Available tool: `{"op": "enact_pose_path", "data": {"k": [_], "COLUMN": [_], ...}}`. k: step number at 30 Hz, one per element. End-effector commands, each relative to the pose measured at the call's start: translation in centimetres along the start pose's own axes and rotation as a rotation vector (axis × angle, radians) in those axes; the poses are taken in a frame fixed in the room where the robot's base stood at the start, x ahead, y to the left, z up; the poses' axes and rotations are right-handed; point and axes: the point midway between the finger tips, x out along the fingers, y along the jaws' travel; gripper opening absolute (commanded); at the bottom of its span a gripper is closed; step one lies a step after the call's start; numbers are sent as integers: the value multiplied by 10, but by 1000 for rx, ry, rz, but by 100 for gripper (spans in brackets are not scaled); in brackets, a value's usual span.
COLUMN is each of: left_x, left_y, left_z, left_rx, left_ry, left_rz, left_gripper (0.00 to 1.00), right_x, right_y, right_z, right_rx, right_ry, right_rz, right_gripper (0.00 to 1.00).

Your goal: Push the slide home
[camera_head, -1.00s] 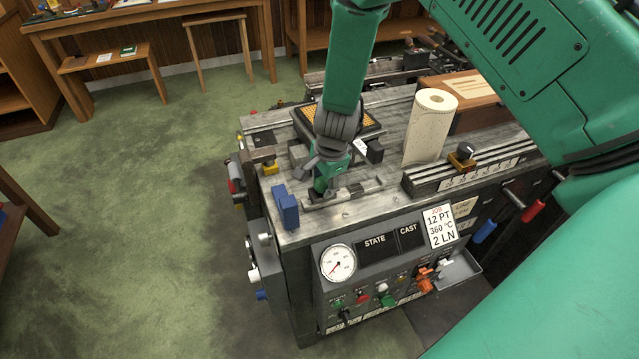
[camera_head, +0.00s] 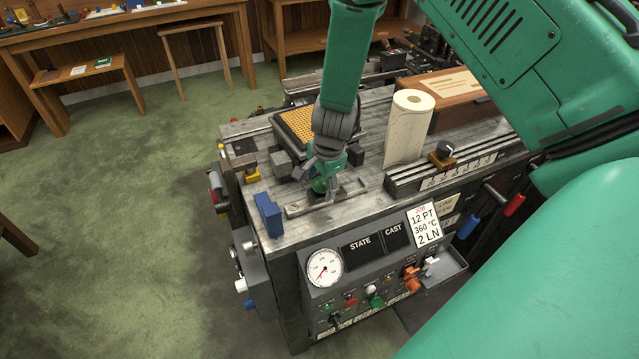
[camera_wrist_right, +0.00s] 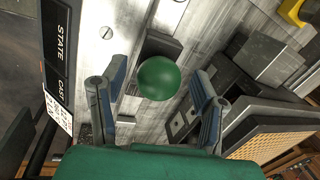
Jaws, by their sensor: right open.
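The slide's likely handle, a round green knob (camera_wrist_right: 159,78), shows in the right wrist view on a dark block beside a pale metal rail. In the head view, the metal slide track (camera_head: 346,196) lies along the front of the machine's bench top. My right gripper (camera_head: 322,186) is low over this track and hides part of it. In the wrist view, my right gripper (camera_wrist_right: 157,88) is open, with one finger on each side of the knob. I cannot tell whether either finger touches it. My left gripper is out of view.
A blue block (camera_head: 268,214) stands at the bench's front left. A paper roll (camera_head: 408,128) stands to the right of the gripper. A tray with a yellow grid (camera_head: 297,126) lies behind it. The front panel carries a gauge (camera_head: 325,268) and dark displays.

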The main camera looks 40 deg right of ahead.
Motion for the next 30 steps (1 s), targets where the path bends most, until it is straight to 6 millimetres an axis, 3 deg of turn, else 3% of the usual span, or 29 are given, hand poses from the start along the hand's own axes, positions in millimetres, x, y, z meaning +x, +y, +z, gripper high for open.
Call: {"op": "enact_pose_path", "data": {"k": [15,21,30], "left_x": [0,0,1], "left_y": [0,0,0], "left_z": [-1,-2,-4], "left_rx": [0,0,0], "left_ry": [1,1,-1], "left_rz": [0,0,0], "left_gripper": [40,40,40], "right_x": [-95,-110,-111], "right_y": [-4,-4,-3], "right_z": [0,0,0], "right_rx": [0,-1,-1], "right_ry": [2,1,1], "right_rz": [0,3,4], "right_gripper": [56,56,56]}}
